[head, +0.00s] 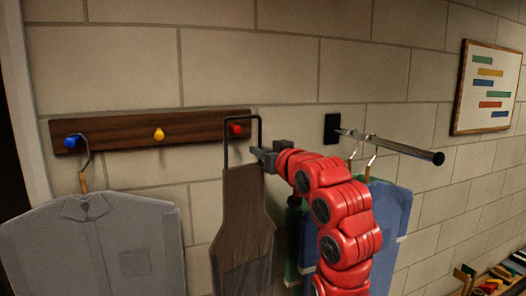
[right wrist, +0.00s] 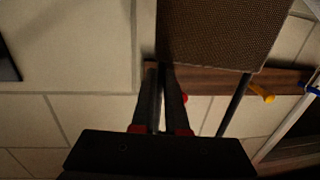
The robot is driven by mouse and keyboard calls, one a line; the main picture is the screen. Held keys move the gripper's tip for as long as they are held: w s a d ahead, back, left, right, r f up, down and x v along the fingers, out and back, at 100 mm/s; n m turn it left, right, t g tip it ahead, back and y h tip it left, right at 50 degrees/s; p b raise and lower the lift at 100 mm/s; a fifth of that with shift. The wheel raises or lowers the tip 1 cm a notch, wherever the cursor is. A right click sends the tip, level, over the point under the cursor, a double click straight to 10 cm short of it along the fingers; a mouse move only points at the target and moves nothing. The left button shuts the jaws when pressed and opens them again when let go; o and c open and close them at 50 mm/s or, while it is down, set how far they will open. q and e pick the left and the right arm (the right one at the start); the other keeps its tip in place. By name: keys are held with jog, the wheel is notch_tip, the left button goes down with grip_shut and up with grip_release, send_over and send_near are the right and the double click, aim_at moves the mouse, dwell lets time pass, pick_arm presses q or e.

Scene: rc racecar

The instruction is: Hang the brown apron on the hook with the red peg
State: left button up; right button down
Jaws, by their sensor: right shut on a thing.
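The brown apron (head: 243,225) hangs upright below a stiff black loop (head: 242,117). My right gripper (head: 262,155) is shut on the right side bar of this loop, just above the apron. The red peg (head: 235,130) shows inside the loop's outline, below its top bar; whether it passes through the loop or lies behind it, I cannot tell. In the right wrist view the loop's bar runs between my right fingers (right wrist: 161,95), with the apron (right wrist: 220,30) above them and the red peg (right wrist: 184,98) beside a finger, partly hidden. My left gripper is not in view.
The wooden peg board (head: 110,136) also has a yellow peg (head: 158,134), bare, and a blue peg (head: 73,141) holding a grey shirt (head: 95,245) on a hanger.

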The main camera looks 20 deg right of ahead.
aim_at(243, 148)
jog(key=shift+w+a+f+p, duration=0.1)
jog(key=shift+w+p, duration=0.65)
jog(key=shift+w, duration=1.05)
jog(key=shift+w+a+p, duration=0.1)
jog(key=shift+w+p, duration=0.65)
jog(key=shift+w, duration=1)
jog(key=shift+w+f, duration=0.15)
jog(key=shift+w, duration=0.15)
jog(key=shift+w+f+b, duration=0.55)
jog(key=shift+f+b, duration=0.25)
jog(key=shift+b, duration=0.25)
